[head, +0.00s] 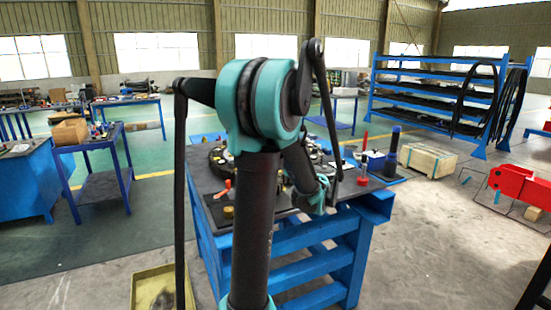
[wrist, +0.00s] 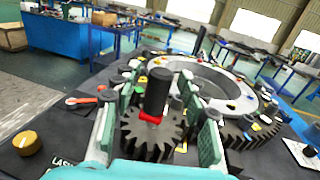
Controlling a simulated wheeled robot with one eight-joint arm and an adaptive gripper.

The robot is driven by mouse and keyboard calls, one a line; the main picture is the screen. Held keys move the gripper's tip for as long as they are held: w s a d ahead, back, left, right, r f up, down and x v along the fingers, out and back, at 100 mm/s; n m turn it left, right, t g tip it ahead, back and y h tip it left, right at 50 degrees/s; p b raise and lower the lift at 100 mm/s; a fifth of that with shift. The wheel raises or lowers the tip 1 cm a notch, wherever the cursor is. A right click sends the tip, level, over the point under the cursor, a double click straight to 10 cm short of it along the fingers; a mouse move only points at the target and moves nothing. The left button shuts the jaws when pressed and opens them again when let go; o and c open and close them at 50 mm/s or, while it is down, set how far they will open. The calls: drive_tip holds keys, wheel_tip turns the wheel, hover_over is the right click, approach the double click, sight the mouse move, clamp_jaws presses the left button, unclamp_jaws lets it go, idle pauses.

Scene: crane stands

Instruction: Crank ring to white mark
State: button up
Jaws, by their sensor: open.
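The black upright crank handle (wrist: 158,92) with a red collar stands on a small dark pinion gear (wrist: 152,143) in the wrist view. The large dark toothed ring (wrist: 262,128) lies just behind it, with several coloured marks on it. Small pale patches show on the ring, but I cannot tell which is the white mark. My gripper (wrist: 168,104) is open, with one green-padded finger on each side of the handle. Gaps show between the fingers and the handle. In the head view my arm hides most of the ring and the handle.
The blue-framed bench (head: 318,262) carries the mechanism. A yellow knob (wrist: 26,143) and a red-ended lever (wrist: 84,100) lie left of the pinion. A dark blue bottle-like post (head: 392,152) and a red post (head: 363,158) stand at the bench's right.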

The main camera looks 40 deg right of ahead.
drive_tip(key=shift+s, duration=0.1)
drive_tip(key=s, duration=1.1)
drive_tip(key=shift+s+a, duration=0.25)
drive_tip(key=shift+s, duration=0.15)
drive_tip(key=shift+w, duration=0.15)
